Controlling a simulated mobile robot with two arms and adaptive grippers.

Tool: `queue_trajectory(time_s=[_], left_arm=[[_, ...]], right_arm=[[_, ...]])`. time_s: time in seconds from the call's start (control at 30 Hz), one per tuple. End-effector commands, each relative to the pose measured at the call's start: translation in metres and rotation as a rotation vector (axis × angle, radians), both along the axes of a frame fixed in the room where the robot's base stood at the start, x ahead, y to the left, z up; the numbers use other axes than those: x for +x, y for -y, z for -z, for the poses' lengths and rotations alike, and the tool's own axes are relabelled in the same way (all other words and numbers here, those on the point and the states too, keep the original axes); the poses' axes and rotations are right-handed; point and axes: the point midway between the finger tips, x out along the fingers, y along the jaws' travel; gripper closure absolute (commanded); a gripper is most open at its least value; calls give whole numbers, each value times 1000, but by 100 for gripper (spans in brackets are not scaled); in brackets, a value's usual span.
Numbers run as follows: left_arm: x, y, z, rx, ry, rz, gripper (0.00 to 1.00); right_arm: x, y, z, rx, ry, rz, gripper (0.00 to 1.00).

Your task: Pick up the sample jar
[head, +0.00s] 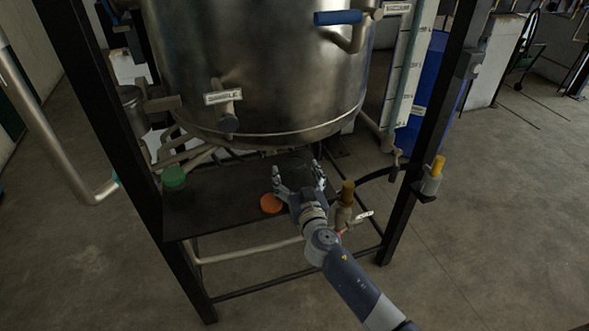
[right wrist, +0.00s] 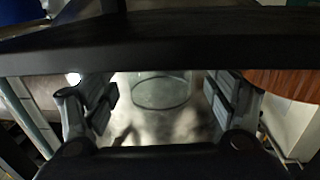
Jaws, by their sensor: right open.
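In the right wrist view a clear glass jar (right wrist: 160,92) with a round rim or base shows between the fingers of my right gripper (right wrist: 162,97). It looks like the sample jar, and I cannot tell how far it is from the fingertips. No finger visibly touches it. In the head view my right gripper (head: 298,170) is open low over the dark shelf (head: 225,222) under the steel tank. The jar is not distinct there. My left gripper is not in view.
An orange ribbed lid (head: 271,203) lies just left of my right gripper. A green-capped item (head: 173,177) stands at the shelf's left. The steel tank (head: 255,75) hangs close above. A brass valve fitting (head: 345,195) is right of the gripper. Black frame posts (head: 425,130) flank the shelf.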

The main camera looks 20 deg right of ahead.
Motion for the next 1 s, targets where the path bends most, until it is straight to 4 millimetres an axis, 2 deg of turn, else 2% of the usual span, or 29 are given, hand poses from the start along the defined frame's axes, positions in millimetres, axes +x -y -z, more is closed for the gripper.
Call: queue_trajectory(time_s=[0.1, 0.2, 0.5, 0.73, 1.0], left_arm=[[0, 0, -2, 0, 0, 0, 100], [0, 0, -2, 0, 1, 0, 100], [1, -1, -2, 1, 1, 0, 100], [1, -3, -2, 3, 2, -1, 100], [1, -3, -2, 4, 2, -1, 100]], right_arm=[[16, 1, -1, -2, 0, 1, 21], [23, 2, 0, -1, 0, 1, 21], [25, 2, 0, 0, 0, 1, 21], [25, 2, 0, 0, 0, 1, 73], [25, 2, -1, 0, 1, 1, 74]])
